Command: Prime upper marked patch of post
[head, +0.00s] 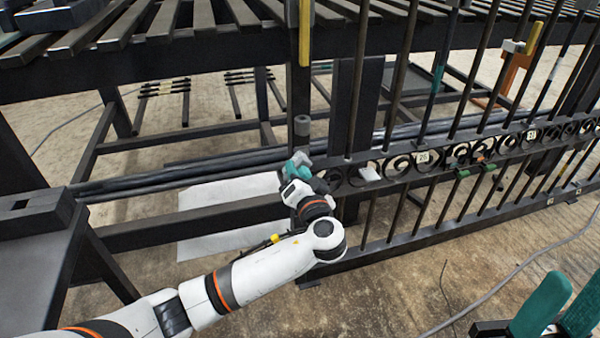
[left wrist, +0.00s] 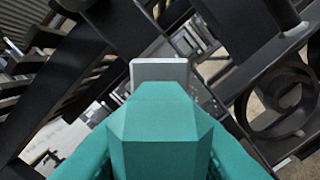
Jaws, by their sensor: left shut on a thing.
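The dark upright post (head: 298,85) stands at the left end of the scrolled gate. A grey patch (head: 302,125) shows low on it, and a lighter grey patch (head: 292,14) shows near the top of the picture beside a yellow strip (head: 305,32). My left gripper (head: 297,166) is below the lower grey patch, near the post's foot. Its teal fingers are shut on a small grey block (left wrist: 160,70), whose end sticks out past the fingers in the left wrist view. Whether the block touches the post cannot be told. My right gripper (head: 560,308) is open and empty at the bottom right.
The dark gate (head: 440,165) with scrolls and bars runs right from the post. A slatted dark bench (head: 180,30) spans the back, with long dark bars (head: 190,172) below it. A white sheet (head: 230,205) lies on the floor. The front floor is mostly clear, with a cable (head: 510,270).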

